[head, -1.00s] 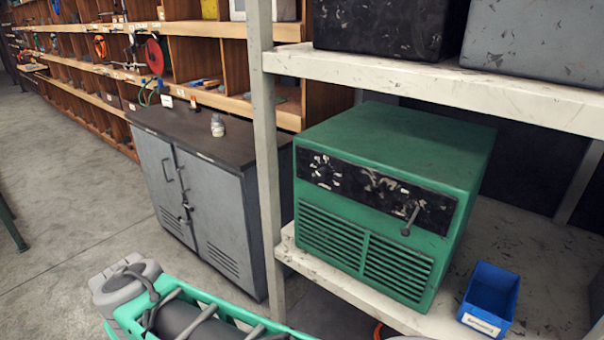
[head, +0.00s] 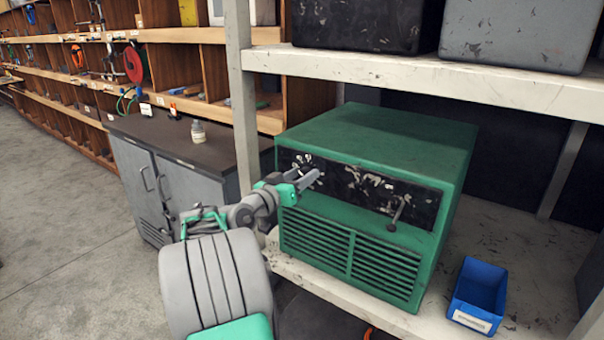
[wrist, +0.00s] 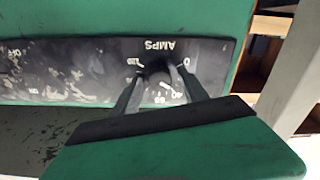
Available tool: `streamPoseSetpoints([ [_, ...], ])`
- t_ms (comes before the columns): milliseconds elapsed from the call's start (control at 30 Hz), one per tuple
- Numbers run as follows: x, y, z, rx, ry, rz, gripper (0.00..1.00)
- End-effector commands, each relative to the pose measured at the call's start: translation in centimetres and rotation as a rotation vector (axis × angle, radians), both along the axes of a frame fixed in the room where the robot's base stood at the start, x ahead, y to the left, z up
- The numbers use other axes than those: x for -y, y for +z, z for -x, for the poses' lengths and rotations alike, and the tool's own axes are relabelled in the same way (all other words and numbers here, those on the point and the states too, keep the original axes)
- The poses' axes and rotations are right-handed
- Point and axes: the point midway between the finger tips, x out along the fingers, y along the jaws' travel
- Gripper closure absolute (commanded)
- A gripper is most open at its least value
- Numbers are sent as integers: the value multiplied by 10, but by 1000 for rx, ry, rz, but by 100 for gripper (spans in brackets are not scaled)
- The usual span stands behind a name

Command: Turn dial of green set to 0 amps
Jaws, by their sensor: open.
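The green set (head: 405,135) stands on the shelf, with a worn black panel across its upper front. Its amps dial (wrist: 158,68) shows upside down in the wrist view, below the word AMPS, with 0 at the right and 120 at the left. My gripper (head: 312,178) is in front of the panel's left end in the head view and hides part of the dial. In the wrist view my gripper (wrist: 157,78) is open, its fingers on either side of the dial's knob. I cannot tell whether they touch it. The knob's pointer is not clear.
A small lever (head: 397,213) juts from the panel's right part. A blue bin (head: 479,295) stands to the right of the set. The shelf post (head: 240,120) rises to the left, close to my arm. An upper shelf (head: 430,72) with boxes hangs above.

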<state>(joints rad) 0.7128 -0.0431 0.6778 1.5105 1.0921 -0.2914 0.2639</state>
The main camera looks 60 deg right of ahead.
Motion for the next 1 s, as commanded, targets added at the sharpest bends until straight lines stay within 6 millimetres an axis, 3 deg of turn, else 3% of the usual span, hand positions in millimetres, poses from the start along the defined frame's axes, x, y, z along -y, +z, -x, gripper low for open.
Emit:
streamPoseSetpoints([
  [267, 4, -1, 1, 0, 0, -1, 48],
  [900, 4, 0, 0, 0, 1, -1, 100],
  [1000, 4, -1, 0, 0, 1, -1, 100],
])
